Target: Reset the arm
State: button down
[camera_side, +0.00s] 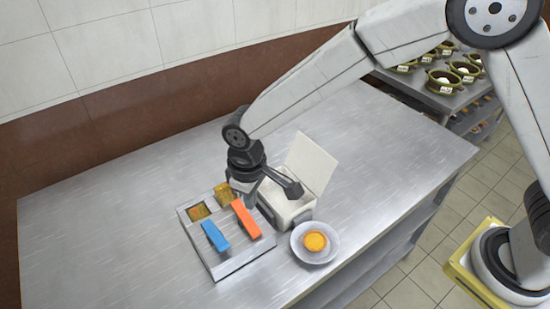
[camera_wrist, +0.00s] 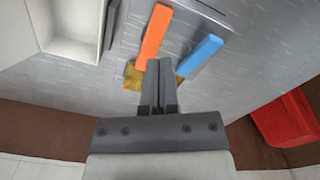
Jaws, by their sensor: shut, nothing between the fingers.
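My gripper (camera_wrist: 161,68) is shut and empty. In the side view my gripper (camera_side: 248,200) hangs over the back of a grey metal tray (camera_side: 232,268), close to the orange block (camera_side: 246,220). The blue block (camera_side: 215,236) lies on the tray's left part. In the wrist view the fingertips overlap the near end of the orange block (camera_wrist: 155,35), with the blue block (camera_wrist: 200,56) to the right. Whether the fingers touch anything is unclear. Yellow-brown contents (camera_side: 199,211) show at the back of the tray.
A white open-lidded box (camera_side: 290,209) stands right of the gripper. A white bowl (camera_side: 327,256) with something orange inside sits in front of it. A rack of green pots (camera_side: 440,82) stands at the back right. A red object (camera_wrist: 288,118) shows in the wrist view. The left tabletop is clear.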

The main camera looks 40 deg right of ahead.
jog(key=s+d+r+m+t, duration=0.1)
jog(key=s+d+m, duration=0.1)
jog(key=d, duration=0.6)
jog(key=s+d+r+m, duration=0.1)
jog(key=s+d+m, duration=0.1)
jog(key=s+d, duration=0.3)
jog(key=s+d+r+m+t, duration=0.1)
jog(key=s+d, duration=0.3)
jog(key=d, duration=0.9)
jog(key=shift+s+r+m+t, duration=0.25)
jog(key=shift+r+m+t, duration=0.05)
jog(key=shift+r+m, duration=0.2)
